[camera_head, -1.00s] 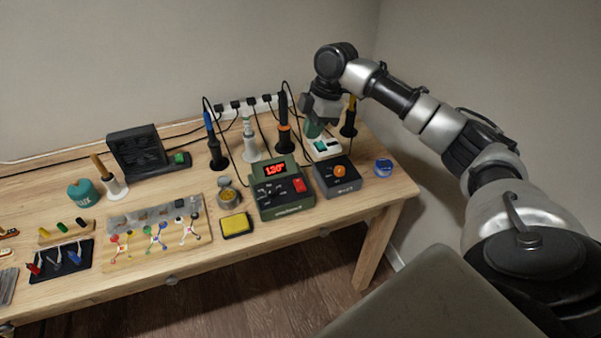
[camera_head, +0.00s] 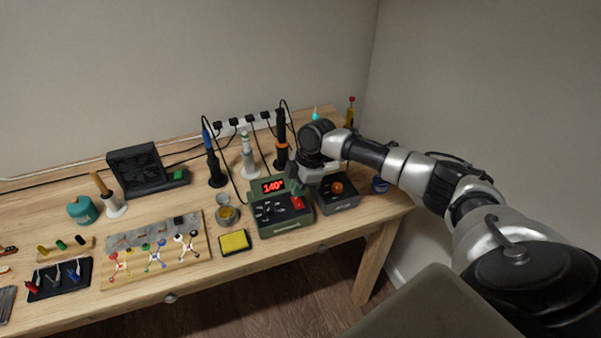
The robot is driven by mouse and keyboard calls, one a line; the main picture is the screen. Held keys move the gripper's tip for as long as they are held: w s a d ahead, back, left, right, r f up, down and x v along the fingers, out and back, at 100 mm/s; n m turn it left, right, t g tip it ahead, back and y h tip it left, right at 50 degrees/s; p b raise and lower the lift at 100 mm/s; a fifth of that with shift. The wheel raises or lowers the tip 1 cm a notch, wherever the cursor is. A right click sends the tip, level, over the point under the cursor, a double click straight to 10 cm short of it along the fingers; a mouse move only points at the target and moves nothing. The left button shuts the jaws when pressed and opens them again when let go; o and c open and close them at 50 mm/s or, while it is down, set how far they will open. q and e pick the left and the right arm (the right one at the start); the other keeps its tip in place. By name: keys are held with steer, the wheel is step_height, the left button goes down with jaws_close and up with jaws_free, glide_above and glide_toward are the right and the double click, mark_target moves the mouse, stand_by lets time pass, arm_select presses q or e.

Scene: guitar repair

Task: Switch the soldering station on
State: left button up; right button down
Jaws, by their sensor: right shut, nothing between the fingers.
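The green soldering station (camera_head: 285,226) stands near the table's front edge, right of the middle. Its display (camera_head: 272,186) is lit red and reads about 140°. Its red switch (camera_head: 297,203) is on the right of the top face, partly hidden by my gripper. My right gripper (camera_head: 293,188) is shut and empty, pointing down at the station's right side just behind the red switch. I cannot tell whether it touches the station. My left gripper is not in view.
A dark grey box with an orange knob (camera_head: 337,188) stands right of the station, close under my right arm. A yellow sponge (camera_head: 233,242) and a small round tin (camera_head: 228,215) are left of the station.

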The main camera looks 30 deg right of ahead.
steer(key=shift+f, duration=0.55)
steer(key=shift+f, duration=0.3)
steer(key=shift+s+a+r+p, duration=0.2)
steer(key=shift+s+p, duration=0.55)
steer(key=shift+p, duration=0.35)
steer(key=shift+w, duration=0.1)
